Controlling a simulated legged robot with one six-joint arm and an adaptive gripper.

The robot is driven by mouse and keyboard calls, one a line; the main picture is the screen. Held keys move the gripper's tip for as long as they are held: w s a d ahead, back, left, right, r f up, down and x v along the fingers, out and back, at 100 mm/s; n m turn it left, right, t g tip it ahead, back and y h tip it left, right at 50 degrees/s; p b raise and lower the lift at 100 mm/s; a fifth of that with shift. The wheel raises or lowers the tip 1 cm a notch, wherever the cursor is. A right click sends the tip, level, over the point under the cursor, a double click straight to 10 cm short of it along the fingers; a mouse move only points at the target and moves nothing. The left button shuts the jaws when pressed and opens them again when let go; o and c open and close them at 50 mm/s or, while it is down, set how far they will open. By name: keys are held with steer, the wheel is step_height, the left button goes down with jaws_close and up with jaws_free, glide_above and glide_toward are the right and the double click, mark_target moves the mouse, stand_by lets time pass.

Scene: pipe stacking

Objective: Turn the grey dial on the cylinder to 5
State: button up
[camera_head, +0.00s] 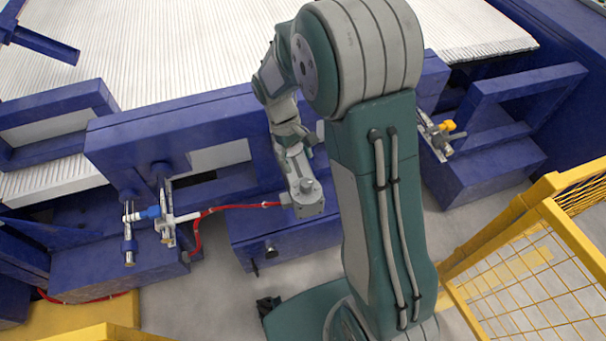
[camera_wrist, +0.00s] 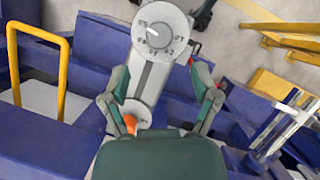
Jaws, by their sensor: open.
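The round light-grey dial (camera_wrist: 159,36) is near the top of the wrist view, on the end of a grey cylinder body (camera_wrist: 148,78). Small dark figures ring it, too small to read surely. A white mark on it points to the upper left in that view. In the head view the grey cylinder body (camera_head: 304,200) is below my wrist, beside the blue frame. My gripper (camera_wrist: 160,70) is open and empty. Its two green fingers are spread on either side of the grey body, below the dial in the picture. I see no contact with the dial.
A red hose (camera_head: 240,206) runs left from the cylinder to white and blue pipe fittings (camera_head: 155,213). Blue steel frames (camera_head: 190,130) stand behind. A yellow mesh fence (camera_head: 520,260) is at right. An orange part (camera_wrist: 130,122) shows near my gripper's base.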

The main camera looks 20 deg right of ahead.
steer(key=v, duration=0.4)
steer(key=shift+r, duration=0.15)
steer(key=s+d+r+m+t+y, duration=0.1)
steer(key=s+r+m+t, duration=0.3)
steer(key=s+r+t, duration=0.5)
steer(key=s+r, duration=0.7)
steer(key=s, duration=0.2)
steer(key=shift+s+d+r+m+t+y, duration=0.15)
steer(key=shift+s+d+m+t+y, duration=0.05)
steer(key=shift+d+m+t+y, duration=0.2)
